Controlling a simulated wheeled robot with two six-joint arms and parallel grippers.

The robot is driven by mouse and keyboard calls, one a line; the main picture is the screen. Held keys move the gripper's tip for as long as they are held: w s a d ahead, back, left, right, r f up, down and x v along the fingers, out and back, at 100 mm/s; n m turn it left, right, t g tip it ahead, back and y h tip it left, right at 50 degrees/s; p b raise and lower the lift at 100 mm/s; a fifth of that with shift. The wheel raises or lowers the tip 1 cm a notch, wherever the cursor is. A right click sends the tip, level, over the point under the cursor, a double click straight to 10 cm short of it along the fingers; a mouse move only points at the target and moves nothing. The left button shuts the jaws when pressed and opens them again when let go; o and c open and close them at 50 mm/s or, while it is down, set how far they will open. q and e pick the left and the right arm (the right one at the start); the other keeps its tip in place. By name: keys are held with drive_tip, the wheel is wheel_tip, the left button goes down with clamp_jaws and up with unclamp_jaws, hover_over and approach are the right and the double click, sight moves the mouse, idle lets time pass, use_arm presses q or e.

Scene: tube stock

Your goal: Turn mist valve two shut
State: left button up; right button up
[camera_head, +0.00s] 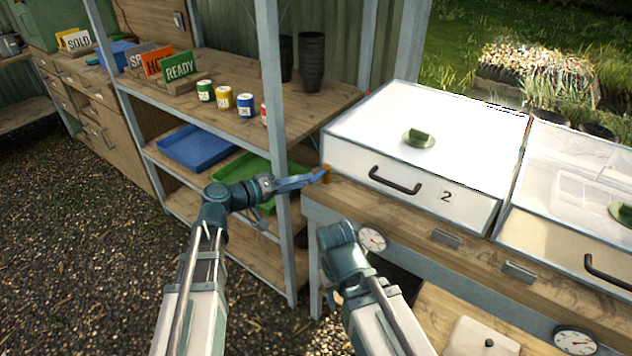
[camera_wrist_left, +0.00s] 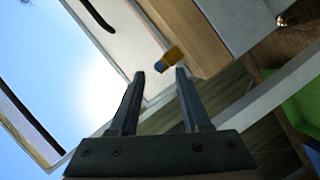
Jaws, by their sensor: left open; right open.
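A white-lidded case marked 2 (camera_head: 450,196) stands on the bench. On its lid is a round pale disc with a green grip (camera_head: 418,135), which may be a valve or vent knob. A small orange-yellow piece (camera_head: 327,174) sits at the case's left corner; in the left wrist view it shows a blue end (camera_wrist_left: 170,59). My left gripper (camera_head: 308,180) is open and points at this piece, which lies just beyond the fingertips and apart from them. I cannot tell which part is mist valve two. My right gripper (camera_head: 334,298) is low by the bench front, open, mostly hidden by its arm.
A shelf post (camera_head: 272,120) stands close behind my left arm. The shelf holds a blue tray (camera_head: 197,148), a green tray (camera_head: 250,168) and several small pots. A dial (camera_head: 372,239) is on the bench front. A second clear-lidded case (camera_head: 572,185) stands at the right.

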sight(316, 176)
use_arm(q)
drive_tip(key=shift+b+x, duration=0.45)
drive_tip(key=shift+x, duration=2.35)
clamp_jaws()
drive_tip(key=shift+s, duration=0.1)
